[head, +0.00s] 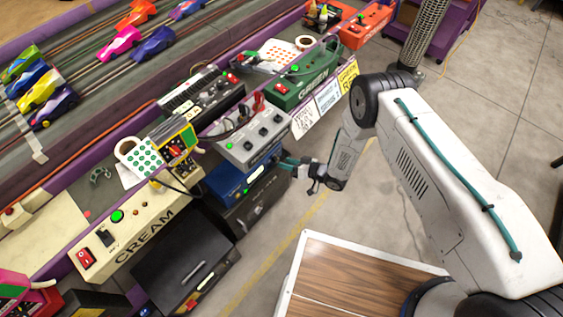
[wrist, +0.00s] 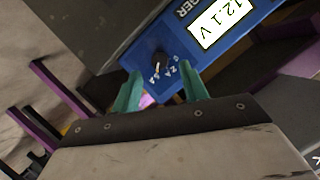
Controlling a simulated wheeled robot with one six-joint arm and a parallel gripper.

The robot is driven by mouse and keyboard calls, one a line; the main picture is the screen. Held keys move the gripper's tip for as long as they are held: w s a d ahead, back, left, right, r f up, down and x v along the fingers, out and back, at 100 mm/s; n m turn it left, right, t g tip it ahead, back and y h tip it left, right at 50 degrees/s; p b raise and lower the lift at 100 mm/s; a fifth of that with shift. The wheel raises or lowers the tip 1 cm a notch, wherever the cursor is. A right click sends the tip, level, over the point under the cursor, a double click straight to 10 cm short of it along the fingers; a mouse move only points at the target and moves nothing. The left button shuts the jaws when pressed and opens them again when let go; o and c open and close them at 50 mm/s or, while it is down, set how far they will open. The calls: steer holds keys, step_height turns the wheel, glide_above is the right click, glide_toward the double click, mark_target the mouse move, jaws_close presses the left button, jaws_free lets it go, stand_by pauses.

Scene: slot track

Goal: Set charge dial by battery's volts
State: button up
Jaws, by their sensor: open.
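The blue charger (head: 232,182) sits on the bench side in the head view, below a grey box with knobs. In the wrist view the charger (wrist: 238,50) has a lit display (wrist: 220,22) reading 12.1 V. Its black dial (wrist: 160,61) carries a white pointer mark toward the lower left, near small white labels that seem to read 0, 2A and 4A. My gripper (wrist: 161,72) is open, its teal fingertips on either side of the dial's lower side, with nothing between them. Whether they touch the dial cannot be told. In the head view my gripper (head: 286,163) is at the charger's front right. I cannot make out a battery for certain.
The grey knob box (head: 240,148) stands above the charger and a dark box (head: 262,207) below it. A cream control box (head: 130,225) and green box (head: 300,85) flank them. A wood-topped surface (head: 350,285) lies near my base. Open floor is at right.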

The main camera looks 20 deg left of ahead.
steer(key=v, duration=0.4)
steer(key=shift+s+d, duration=0.1)
stand_by(0.4)
